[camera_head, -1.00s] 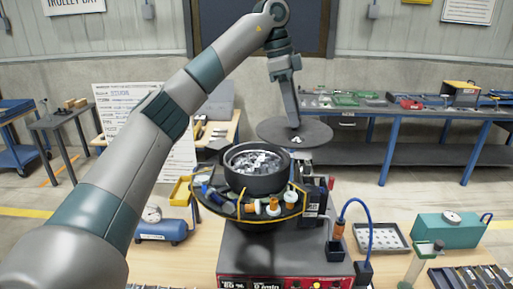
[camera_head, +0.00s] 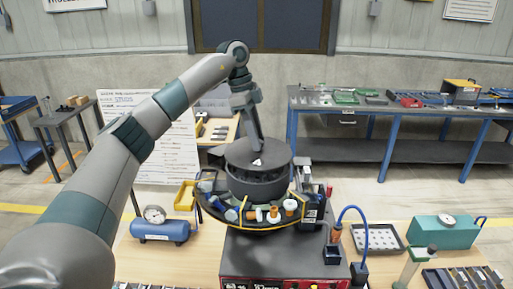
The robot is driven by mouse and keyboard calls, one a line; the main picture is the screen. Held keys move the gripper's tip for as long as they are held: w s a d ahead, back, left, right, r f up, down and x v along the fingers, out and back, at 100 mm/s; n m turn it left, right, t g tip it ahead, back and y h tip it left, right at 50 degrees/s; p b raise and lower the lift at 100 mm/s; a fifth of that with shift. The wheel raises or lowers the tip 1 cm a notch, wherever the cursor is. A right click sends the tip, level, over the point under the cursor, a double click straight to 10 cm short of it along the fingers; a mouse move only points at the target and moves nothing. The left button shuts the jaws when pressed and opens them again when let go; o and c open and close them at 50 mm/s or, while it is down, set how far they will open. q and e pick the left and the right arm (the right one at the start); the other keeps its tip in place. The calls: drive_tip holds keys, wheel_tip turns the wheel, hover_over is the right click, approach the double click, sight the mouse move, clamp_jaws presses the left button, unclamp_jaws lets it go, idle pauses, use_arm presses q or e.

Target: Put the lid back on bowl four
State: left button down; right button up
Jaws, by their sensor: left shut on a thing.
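The dark round lid (camera_head: 236,153) is over the black bowl (camera_head: 258,188) of the feeder in the middle of the camera_head view. It looks roughly level and covers most of the bowl's opening. A dark band shows between lid and bowl, and I cannot tell whether they touch. A small white mark shows on the lid's top. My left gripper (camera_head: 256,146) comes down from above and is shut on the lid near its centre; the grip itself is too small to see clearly. The bowl's contents are mostly hidden by the lid. My right gripper is out of view.
Coloured fittings sit on the feeder's ring (camera_head: 232,215) around the bowl. A blue tank with a gauge (camera_head: 160,230) stands at left, a blue hose (camera_head: 357,216) and a tray (camera_head: 378,238) at right. A white board (camera_head: 165,165) stands behind my left arm.

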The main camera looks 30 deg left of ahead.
use_arm(q)
drive_tip(key=shift+f+p, duration=0.5)
drive_tip(key=shift+p, duration=0.1)
drive_tip(key=shift+f+p, duration=0.65)
drive_tip(key=shift+f, duration=0.8)
drive_tip(key=c, duration=1.4)
unclamp_jaws()
drive_tip(key=shift+f, duration=0.1)
drive_tip(key=shift+c, duration=0.2)
